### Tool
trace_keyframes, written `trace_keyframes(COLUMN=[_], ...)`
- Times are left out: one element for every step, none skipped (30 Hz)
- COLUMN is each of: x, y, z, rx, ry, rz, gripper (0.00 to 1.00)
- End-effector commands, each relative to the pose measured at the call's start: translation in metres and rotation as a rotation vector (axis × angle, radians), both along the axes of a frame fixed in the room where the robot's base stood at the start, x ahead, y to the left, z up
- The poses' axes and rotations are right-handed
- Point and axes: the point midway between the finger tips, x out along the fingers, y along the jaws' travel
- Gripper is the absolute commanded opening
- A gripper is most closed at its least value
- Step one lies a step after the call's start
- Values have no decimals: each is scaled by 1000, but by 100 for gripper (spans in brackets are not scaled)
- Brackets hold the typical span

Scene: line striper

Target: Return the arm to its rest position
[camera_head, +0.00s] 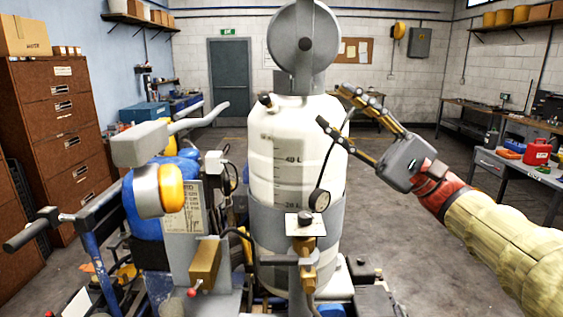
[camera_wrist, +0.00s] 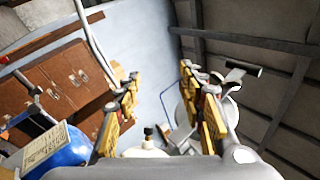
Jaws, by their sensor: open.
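My gripper (camera_head: 332,107) is at the right of the white tank in the head view, at the end of my arm, which comes in from the right edge. Its two fingers are spread apart with nothing between them. The wrist view shows the same open fingers (camera_wrist: 160,100). The line striper has a white tank (camera_head: 290,150) with level marks and a round grey lid (camera_head: 303,45) standing upright above it. The fingertips are close to the tank's upper right side in the picture; I cannot tell whether they touch it.
The striper's handlebar (camera_head: 30,230) and blue motor (camera_head: 150,205) are at the left. Brown drawer cabinets (camera_head: 62,140) stand along the left wall. A workbench (camera_head: 510,165) with a red can (camera_head: 538,151) is at the right. Open floor lies behind the machine.

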Motion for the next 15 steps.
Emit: trace_keyframes(x=[-5, -7, -9, -10, -12, -16, -18, -21, -25, -29, -33, -39, -45, -51, -60], y=[8, 14, 20, 26, 31, 39, 44, 50, 58, 64, 70, 78, 84, 90, 97], z=[-2, -6, -11, -17, -22, -29, -35, -42, -52, -59, -68, -81, -93, -105, -124], rx=[-28, -51, -78, -103, -127, -163, -191, -222, -265, -300, -337, -393, -441, -492, -567], ry=[6, 13, 25, 34, 43, 55, 63, 73, 86, 94, 102, 115, 123, 132, 142], rz=[2, 2, 3, 3, 3, 3, 3, 1, 2, 1, 0, -3, -5, -8, -12], gripper=[40, 40, 40, 40, 40, 40, 40, 40, 40, 40, 40, 40, 40, 40, 40])
